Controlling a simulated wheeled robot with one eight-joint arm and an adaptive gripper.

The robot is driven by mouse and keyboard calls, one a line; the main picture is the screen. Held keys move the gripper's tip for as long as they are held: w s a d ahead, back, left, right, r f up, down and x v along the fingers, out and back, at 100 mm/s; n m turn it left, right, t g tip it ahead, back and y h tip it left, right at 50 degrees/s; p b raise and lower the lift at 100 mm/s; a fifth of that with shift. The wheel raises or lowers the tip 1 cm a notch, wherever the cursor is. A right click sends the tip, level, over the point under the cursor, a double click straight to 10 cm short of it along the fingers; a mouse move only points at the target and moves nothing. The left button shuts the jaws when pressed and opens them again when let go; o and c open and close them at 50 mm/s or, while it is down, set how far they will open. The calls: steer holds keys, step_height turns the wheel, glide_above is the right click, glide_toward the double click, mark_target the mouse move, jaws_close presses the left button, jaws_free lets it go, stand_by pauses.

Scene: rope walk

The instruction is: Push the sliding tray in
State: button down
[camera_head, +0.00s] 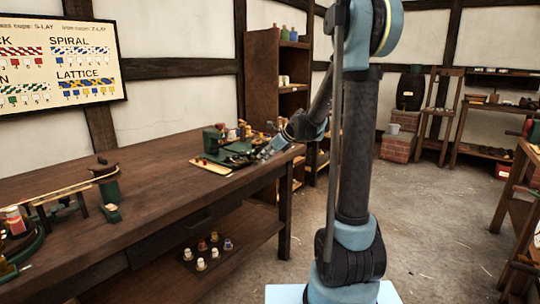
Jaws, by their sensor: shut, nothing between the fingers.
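My gripper (261,154) is over the far right end of the long wooden bench, pointing left and down. It looks small and dark here, and its fingers appear shut and empty. Left of it is a green device (211,140) among small dark parts. A thin pale wooden strip or tray (209,166) lies in front of the device, near the bench's edge. I cannot tell for sure whether this is the sliding tray. My gripper is close to the dark parts; whether it touches them is unclear.
The bench top (150,185) is mostly bare in the middle. A green post (109,187) stands toward the left. Several spools (201,264) sit on the lower shelf. A tall cabinet (262,75) stands behind. The floor (430,220) at right is open.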

mark_target(242, 154)
steer(key=shift+w+a, duration=0.4)
steer(key=shift+a, duration=0.3)
steer(key=shift+w+a, duration=0.35)
steer(key=shift+a, duration=0.35)
steer(key=w+a, duration=0.4)
steer(key=a, duration=0.1)
steer(key=w+a, duration=0.2)
steer(key=shift+w+a, duration=0.1)
steer(key=shift+a, duration=0.3)
steer(key=shift+w+a+r, duration=0.1)
steer(key=shift+a, duration=0.05)
